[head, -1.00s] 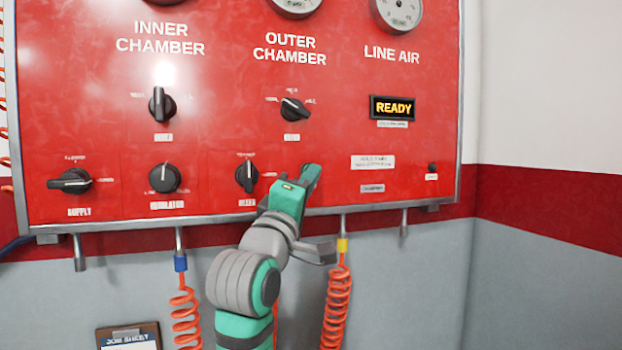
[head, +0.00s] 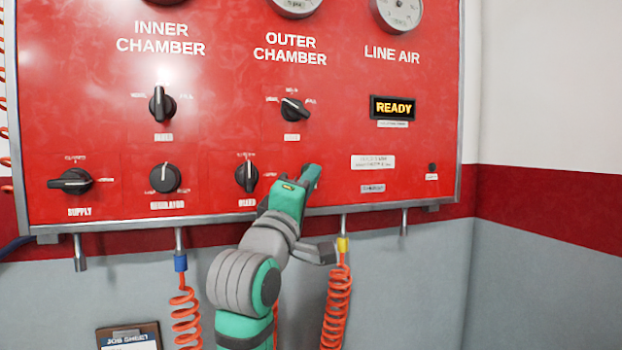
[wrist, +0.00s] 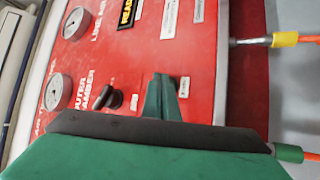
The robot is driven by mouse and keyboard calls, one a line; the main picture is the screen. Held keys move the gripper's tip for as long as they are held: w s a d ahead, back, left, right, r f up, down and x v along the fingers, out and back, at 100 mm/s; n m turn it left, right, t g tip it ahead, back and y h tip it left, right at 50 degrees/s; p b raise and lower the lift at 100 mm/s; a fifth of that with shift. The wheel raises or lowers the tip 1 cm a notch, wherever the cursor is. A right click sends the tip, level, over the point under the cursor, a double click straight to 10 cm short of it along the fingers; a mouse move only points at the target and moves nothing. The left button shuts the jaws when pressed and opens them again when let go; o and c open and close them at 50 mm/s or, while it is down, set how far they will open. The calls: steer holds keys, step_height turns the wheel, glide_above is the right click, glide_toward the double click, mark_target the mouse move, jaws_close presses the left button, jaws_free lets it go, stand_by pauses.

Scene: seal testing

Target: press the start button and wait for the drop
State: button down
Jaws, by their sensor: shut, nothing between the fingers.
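The red test panel (head: 220,110) fills the head view. My gripper (head: 310,176) is shut and empty at the lower middle of the panel, right of the bleed knob (head: 247,174). In the wrist view its closed green fingers (wrist: 161,84) point at the panel beside a small white label (wrist: 184,87). No start button shows clearly; the spot behind the fingertips is hidden. I cannot tell whether the fingertips touch the panel. The display (head: 393,107) reads READY in yellow letters.
The outer chamber knob (head: 294,109) is just above my gripper. A small black control (head: 432,167) is at the panel's lower right. Orange coiled hoses (head: 337,300) hang below the panel edge. A clipboard (head: 130,336) is at the lower left.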

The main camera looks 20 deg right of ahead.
stand_by(0.4)
steer(key=shift+w, duration=0.45)
steer(key=shift+s, duration=0.5)
steer(key=s, duration=0.6)
stand_by(0.5)
steer(key=shift+d, duration=0.15)
stand_by(0.3)
